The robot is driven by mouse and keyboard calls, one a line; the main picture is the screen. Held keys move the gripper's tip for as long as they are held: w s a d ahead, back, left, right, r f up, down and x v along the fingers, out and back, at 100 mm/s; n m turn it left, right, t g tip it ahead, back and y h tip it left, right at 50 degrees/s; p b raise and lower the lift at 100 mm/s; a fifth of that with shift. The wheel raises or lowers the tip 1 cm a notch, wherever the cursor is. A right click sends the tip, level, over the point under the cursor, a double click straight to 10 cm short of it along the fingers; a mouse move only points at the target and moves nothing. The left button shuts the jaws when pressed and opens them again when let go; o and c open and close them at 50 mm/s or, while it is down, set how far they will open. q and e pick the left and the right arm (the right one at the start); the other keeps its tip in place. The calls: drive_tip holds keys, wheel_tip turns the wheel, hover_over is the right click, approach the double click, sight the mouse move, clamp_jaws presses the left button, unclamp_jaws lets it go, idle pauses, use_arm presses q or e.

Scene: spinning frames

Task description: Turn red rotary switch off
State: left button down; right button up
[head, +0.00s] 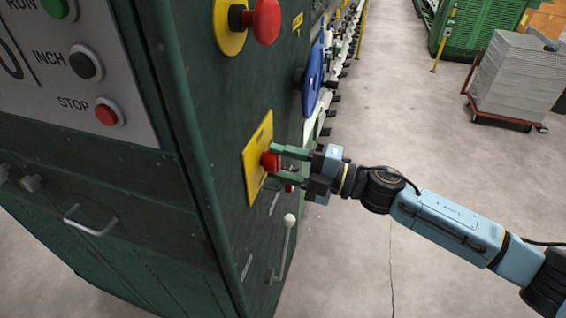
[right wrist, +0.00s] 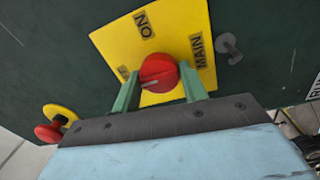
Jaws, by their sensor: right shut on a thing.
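The red rotary switch (head: 268,161) sits on a yellow plate (head: 256,150) on the side of the dark green cabinet. In the right wrist view the red knob (right wrist: 159,72) shows a pale line on its left part. The words ON and MAIN read on the yellow plate (right wrist: 170,30); a third label at its left is partly hidden by a finger. My right gripper (head: 271,165) is shut on the knob, with one green finger on each side; it also shows in the right wrist view (right wrist: 158,86). My left gripper is not in view.
A red mushroom button (head: 264,20) is above the switch. A white-knobbed lever (head: 289,222) is below it. RUN, INCH and STOP buttons (head: 106,113) are on the cabinet's front panel. A loaded cart (head: 515,75) stands far right. The floor on the right is mostly clear.

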drive_tip(key=o, duration=1)
drive_tip(key=b+v, duration=0.3)
drive_tip(key=v, duration=1)
drive_tip(key=shift+d, duration=0.2)
